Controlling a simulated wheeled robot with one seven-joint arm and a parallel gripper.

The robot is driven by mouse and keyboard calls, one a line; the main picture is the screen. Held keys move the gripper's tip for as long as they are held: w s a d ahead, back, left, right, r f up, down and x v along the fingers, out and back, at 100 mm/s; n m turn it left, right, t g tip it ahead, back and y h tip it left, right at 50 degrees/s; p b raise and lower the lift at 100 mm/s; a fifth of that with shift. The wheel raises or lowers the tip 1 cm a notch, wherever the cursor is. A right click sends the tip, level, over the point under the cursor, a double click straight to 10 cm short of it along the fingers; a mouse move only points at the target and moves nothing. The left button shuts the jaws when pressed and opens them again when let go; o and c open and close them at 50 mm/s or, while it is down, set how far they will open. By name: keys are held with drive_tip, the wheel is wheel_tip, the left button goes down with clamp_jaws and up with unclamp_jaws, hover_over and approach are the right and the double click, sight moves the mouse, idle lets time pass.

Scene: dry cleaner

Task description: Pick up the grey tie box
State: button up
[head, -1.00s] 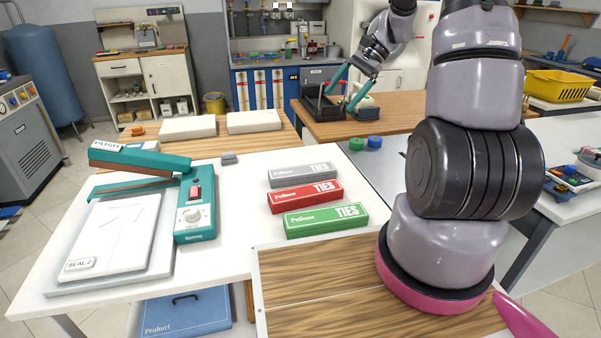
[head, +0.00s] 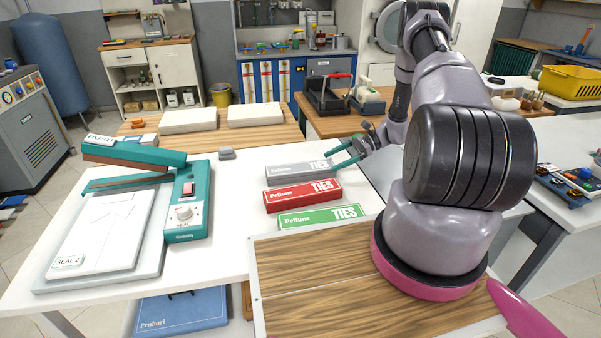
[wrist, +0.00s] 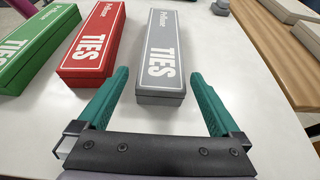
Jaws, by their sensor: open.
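The grey tie box (head: 293,170) lies on the white table, the farthest of three tie boxes in a row in the head view. In the wrist view the grey box (wrist: 163,60) points its near end at my gripper (wrist: 155,90). My gripper, also in the head view (head: 340,155), has its two green fingers open. They appear to straddle the line of the grey box's near end, with nothing held. The red tie box (head: 302,195) and the green tie box (head: 319,217) lie beside it, towards the robot.
The red box (wrist: 93,45) lies close to my left finger in the wrist view. A teal sealing press (head: 188,205) stands on the table's left. A small grey object (head: 227,154) sits behind the boxes. White table is clear between press and boxes.

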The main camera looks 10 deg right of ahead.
sight(317, 168)
drive_tip(key=x, duration=0.7)
drive_tip(key=shift+w+a+f, duration=0.1)
drive_tip(key=shift+f, duration=0.25)
drive_tip(key=shift+r, duration=0.1)
drive_tip(key=c, duration=1.2)
